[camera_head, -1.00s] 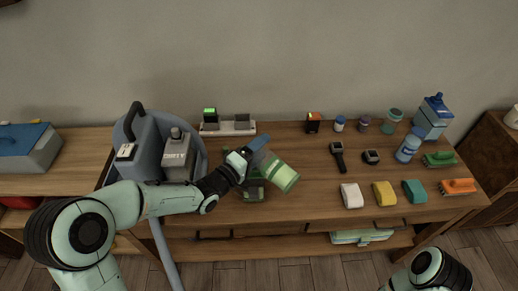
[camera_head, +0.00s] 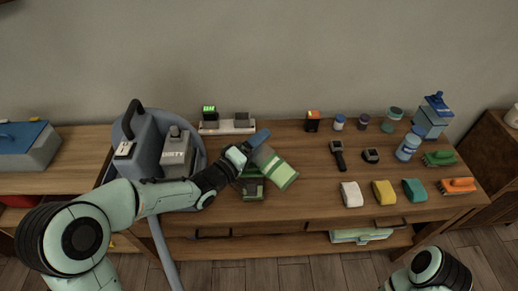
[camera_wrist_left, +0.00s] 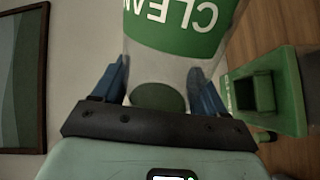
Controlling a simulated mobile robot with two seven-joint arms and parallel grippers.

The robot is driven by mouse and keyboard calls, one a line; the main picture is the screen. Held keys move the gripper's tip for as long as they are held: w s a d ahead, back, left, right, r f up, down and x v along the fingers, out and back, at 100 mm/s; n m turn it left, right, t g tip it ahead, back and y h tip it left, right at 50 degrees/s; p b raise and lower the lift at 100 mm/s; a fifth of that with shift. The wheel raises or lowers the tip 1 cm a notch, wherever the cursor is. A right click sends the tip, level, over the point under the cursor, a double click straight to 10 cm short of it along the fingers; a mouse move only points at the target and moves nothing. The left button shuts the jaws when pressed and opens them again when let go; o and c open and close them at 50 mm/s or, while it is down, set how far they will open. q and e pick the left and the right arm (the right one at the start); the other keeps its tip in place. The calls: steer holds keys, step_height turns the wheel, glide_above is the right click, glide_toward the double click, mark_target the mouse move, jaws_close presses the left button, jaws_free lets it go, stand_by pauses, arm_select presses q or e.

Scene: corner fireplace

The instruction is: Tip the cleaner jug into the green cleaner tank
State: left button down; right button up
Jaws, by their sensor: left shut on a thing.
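The cleaner jug (camera_head: 280,172) has a pale body and a green label reading "CLEAN". It is tilted, its far end pointing down to the right in the head view. My left gripper (camera_head: 258,146) is shut on it, and the blue fingers sit on both sides of the jug (camera_wrist_left: 178,28) in the left wrist view. The green cleaner tank (camera_head: 253,190) stands on the table just left of and below the jug. Its square opening shows in the left wrist view, where the tank (camera_wrist_left: 285,112) is right of the jug. I see no liquid flowing. My right gripper is out of view.
A grey vacuum-like machine (camera_head: 145,150) stands left of the tank, and a charger strip (camera_head: 228,128) lies behind. White (camera_head: 351,194), yellow (camera_head: 384,193) and teal (camera_head: 414,191) blocks, brushes and bottles occupy the right side. The table between the jug and the blocks is clear.

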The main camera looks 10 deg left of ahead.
arm_select(q)
step_height(320, 180, up, 3)
steer(key=m, duration=0.3)
steer(key=shift+d+r, duration=0.15)
steer(key=shift+r, duration=0.05)
steer(key=r+m, duration=0.2)
steer(key=m, duration=0.1)
steer(key=r+m, duration=0.3)
steer(key=a+r+m+b, duration=0.1)
steer(key=r+m, duration=0.2)
steer(key=shift+w, duration=0.2)
steer(key=shift+a+r+m, duration=0.1)
steer(key=shift+r+m, duration=0.75)
steer(key=shift+m, duration=0.45)
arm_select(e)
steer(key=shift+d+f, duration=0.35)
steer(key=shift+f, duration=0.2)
arm_select(q)
steer(key=shift+f, duration=0.1)
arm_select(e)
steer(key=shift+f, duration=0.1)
